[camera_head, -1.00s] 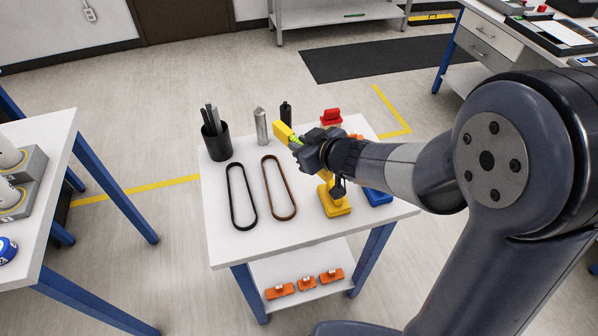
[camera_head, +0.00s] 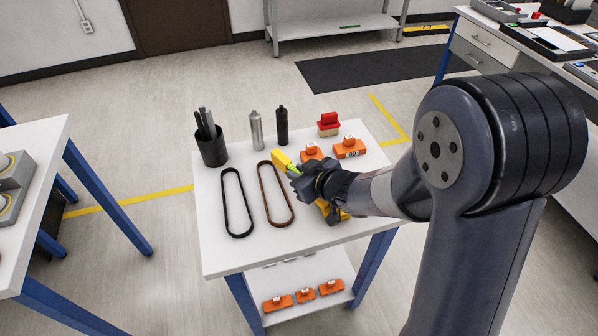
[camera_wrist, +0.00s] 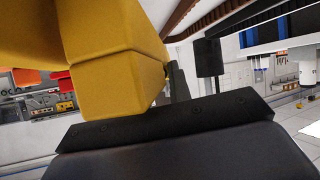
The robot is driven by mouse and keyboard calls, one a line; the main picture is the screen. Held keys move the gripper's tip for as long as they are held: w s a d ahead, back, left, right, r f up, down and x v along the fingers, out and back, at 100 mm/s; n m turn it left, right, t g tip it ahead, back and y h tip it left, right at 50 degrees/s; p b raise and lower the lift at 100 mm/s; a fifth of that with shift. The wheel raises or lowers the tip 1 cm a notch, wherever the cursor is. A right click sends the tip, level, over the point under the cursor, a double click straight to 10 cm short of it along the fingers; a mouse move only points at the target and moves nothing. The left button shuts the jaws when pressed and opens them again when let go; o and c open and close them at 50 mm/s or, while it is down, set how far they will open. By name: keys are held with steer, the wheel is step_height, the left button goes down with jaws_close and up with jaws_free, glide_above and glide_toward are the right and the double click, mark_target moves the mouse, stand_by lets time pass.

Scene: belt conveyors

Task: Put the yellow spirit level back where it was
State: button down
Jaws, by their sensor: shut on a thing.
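The yellow spirit level (camera_head: 282,161) is held in my gripper (camera_head: 293,172), above the small white table (camera_head: 225,258). In the head view one yellow end with a bit of green shows past the jaws; the rest is hidden by my gripper. In the wrist view a large yellow block (camera_wrist: 110,55) fills the upper left, close to the dark gripper body (camera_wrist: 165,122). Another yellow thing (camera_head: 334,211) shows partly under my wrist on the table. I cannot tell how high the level is above the table.
A black belt (camera_head: 237,203) and a brown belt (camera_head: 275,195) lie left of my gripper. A black cup (camera_head: 211,149), a silver bottle (camera_head: 256,131), a black bottle (camera_head: 282,126), a red-topped block (camera_head: 328,124) and orange blocks (camera_head: 348,148) stand along the back.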

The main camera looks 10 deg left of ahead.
steer(key=shift+f+b, duration=0.3)
steer(key=shift+f, duration=0.2)
steer(key=c, duration=1.3)
jaws_free()
steer(key=shift+r, duration=0.15)
steer(key=shift+r+p, duration=0.3)
steer(key=shift+p, duration=0.1)
steer(key=v, duration=0.3)
steer(key=p+v, duration=0.1)
steer(key=v, duration=0.3)
steer(key=p+v, duration=0.1)
steer(key=v, duration=0.3)
steer(key=shift+w+r, duration=0.1)
steer(key=shift+r, duration=0.2)
steer(key=shift+s+d+r+p, duration=0.15)
steer(key=shift+s+d+p, duration=0.2)
steer(key=shift+s, duration=0.05)
